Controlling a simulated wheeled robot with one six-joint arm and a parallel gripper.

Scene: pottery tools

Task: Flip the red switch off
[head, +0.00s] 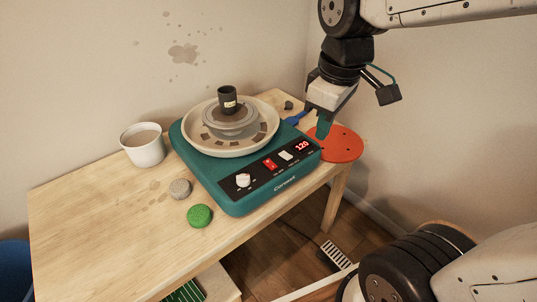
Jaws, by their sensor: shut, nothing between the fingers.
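The red switch (270,164) is on the black front panel of a teal pottery wheel, between a white knob (243,180) and a white switch (286,155). Its exact tilt is too small to tell. A lit display (302,146) reads 120 in red. My gripper (322,132) is shut and empty, pointing down. It is above and to the right of the red switch, near the display end of the panel, and apart from the red switch. Whether its tips touch the wheel's corner cannot be told.
The pottery wheel (228,200) stands on a wooden table (95,210), with a dark cup (228,102) on its top. An orange disc (343,145) lies behind my gripper.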

